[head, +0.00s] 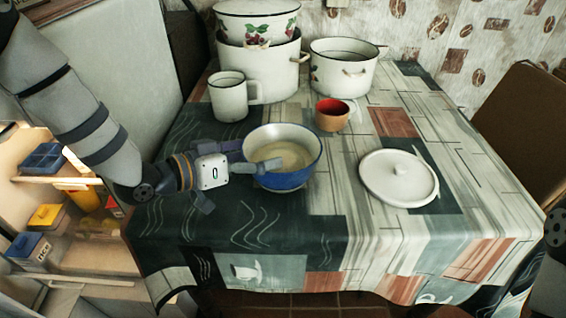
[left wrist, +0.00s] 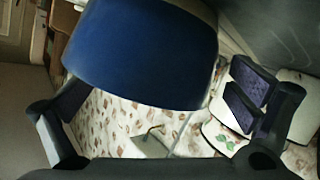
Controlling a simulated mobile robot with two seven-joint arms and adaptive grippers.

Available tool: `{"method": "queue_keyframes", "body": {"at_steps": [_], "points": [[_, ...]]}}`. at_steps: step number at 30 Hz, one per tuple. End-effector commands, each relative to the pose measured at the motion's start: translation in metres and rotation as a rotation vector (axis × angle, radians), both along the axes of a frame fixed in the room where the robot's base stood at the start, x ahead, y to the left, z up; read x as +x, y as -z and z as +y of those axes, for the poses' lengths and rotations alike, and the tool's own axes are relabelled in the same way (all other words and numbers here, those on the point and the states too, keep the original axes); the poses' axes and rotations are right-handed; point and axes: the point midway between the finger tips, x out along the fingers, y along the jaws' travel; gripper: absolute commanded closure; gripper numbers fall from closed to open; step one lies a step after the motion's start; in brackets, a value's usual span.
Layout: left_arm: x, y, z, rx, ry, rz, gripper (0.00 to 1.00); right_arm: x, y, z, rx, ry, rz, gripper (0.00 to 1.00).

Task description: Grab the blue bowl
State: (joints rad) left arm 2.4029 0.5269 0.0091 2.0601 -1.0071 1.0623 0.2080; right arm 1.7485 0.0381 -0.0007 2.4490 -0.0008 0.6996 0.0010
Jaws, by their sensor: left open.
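The blue bowl (head: 292,178) stands upright on the patterned tablecloth, near the middle of the table's front half. It is blue outside and pale inside. My left gripper (head: 248,158) is open at the bowl's left side. One finger shows across the bowl's front left, and the other lies farther back on the left, partly hidden. In the left wrist view the blue wall of the bowl (left wrist: 140,55) fills the upper middle, between the spread fingers. I cannot tell whether a finger touches it. My right gripper is not in view.
A white lid (head: 399,180) lies to the right of the bowl. A small orange cup (head: 332,118) and a white mug (head: 228,100) stand behind it. White pots (head: 343,75) stand at the back. The tablecloth (head: 320,235) in front is clear.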

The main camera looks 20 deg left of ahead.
Motion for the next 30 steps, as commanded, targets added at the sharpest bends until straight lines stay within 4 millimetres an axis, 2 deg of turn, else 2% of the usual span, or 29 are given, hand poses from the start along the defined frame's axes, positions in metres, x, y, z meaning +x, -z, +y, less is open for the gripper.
{"method": "queue_keyframes", "body": {"at_steps": [1,5,12,25,30], "points": [[0.006,0.008,-0.007,0.001,0.004,0.005,0.00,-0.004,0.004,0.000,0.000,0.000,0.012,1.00],[0.020,0.012,-0.016,0.001,0.001,0.005,0.00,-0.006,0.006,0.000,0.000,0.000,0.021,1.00],[0.023,0.009,-0.017,0.000,-0.001,0.002,0.02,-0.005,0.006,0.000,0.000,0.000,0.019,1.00],[0.022,0.010,-0.017,0.001,0.001,0.004,1.00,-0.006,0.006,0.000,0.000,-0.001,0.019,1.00],[0.022,0.011,-0.017,0.002,0.000,0.003,1.00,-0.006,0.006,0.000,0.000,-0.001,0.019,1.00]]}}
